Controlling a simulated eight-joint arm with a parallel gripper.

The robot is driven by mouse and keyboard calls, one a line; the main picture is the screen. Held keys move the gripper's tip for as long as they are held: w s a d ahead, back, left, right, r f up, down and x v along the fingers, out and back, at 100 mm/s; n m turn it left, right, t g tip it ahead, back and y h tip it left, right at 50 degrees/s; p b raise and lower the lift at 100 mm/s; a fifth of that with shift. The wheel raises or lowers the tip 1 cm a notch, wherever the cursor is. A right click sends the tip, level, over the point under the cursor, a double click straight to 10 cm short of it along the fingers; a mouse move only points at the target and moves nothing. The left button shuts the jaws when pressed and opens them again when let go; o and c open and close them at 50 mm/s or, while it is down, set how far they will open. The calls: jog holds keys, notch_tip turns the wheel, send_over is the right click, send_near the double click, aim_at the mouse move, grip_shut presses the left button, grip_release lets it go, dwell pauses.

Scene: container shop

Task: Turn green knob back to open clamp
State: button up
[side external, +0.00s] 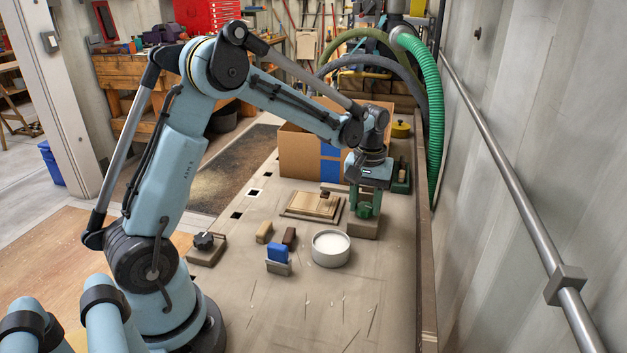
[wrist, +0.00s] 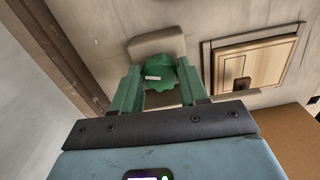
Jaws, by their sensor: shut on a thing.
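The green knob (wrist: 165,76) has a scalloped edge and a pale mark. It sits on a grey-beige base block (wrist: 155,45), also visible in the side view (side external: 363,230). My gripper (wrist: 159,84) has green fingers, one on each side of the knob, and is shut on it. In the side view my gripper (side external: 366,203) reaches down onto the knob, which is hard to tell from the fingers there. A wooden panel in a frame (wrist: 250,65) lies beside the base, with a small dark block (wrist: 241,84) at its edge.
A cardboard box (side external: 299,153) stands behind the panel. A white round container (side external: 330,248), a blue block (side external: 277,252) and a black knob on a base (side external: 204,241) stand nearer. A yellow knob (side external: 400,129) is farther back. The front of the bench is clear.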

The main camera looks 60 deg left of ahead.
jog(key=n, duration=0.5)
jog(key=shift+w, duration=0.1)
jog(key=n, duration=0.4)
jog(key=shift+n, duration=0.4)
jog(key=n, duration=0.5)
jog(key=shift+w+n, duration=0.15)
jog(key=shift+n, duration=2.35)
jog(key=o, duration=1.1)
jog(key=shift+w, duration=0.1)
jog(key=shift+c, duration=0.2)
